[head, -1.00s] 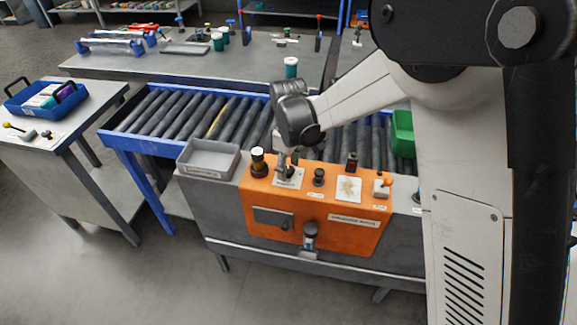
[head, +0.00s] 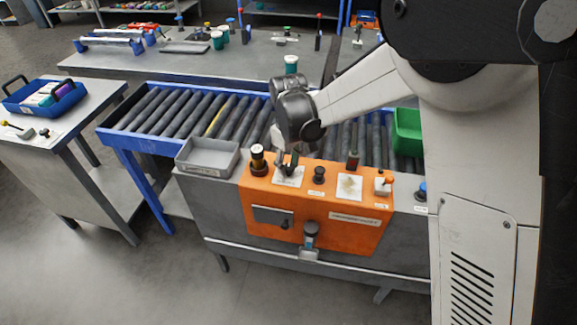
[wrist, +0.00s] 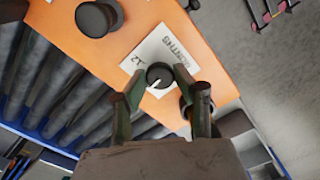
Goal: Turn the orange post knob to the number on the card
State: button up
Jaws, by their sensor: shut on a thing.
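The orange console (head: 325,208) stands in front of the roller conveyor, with controls along its top. My gripper (head: 288,167) is lowered over a white plate (head: 287,180) on the left part of that top. In the wrist view, my gripper (wrist: 155,88) is shut on a dark round knob (wrist: 159,75) with a white pointer line; a finger lies on each side of it. In the head view the gripper hides most of the knob. I cannot make out a separate number card.
A black knob (head: 319,175), a second light plate (head: 349,187) and an orange-tipped lever (head: 386,181) are to the right. The conveyor (head: 185,118) runs behind.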

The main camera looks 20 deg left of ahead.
aim_at(289, 167)
jog(key=m+b, duration=0.1)
jog(key=m, duration=0.3)
jog(key=shift+m+b, duration=0.35)
jog(key=shift+m, duration=0.05)
dwell(0.4)
jog(key=o, duration=1.1)
notch_tip(289, 167, up, 12)
jog(key=shift+r, duration=0.1)
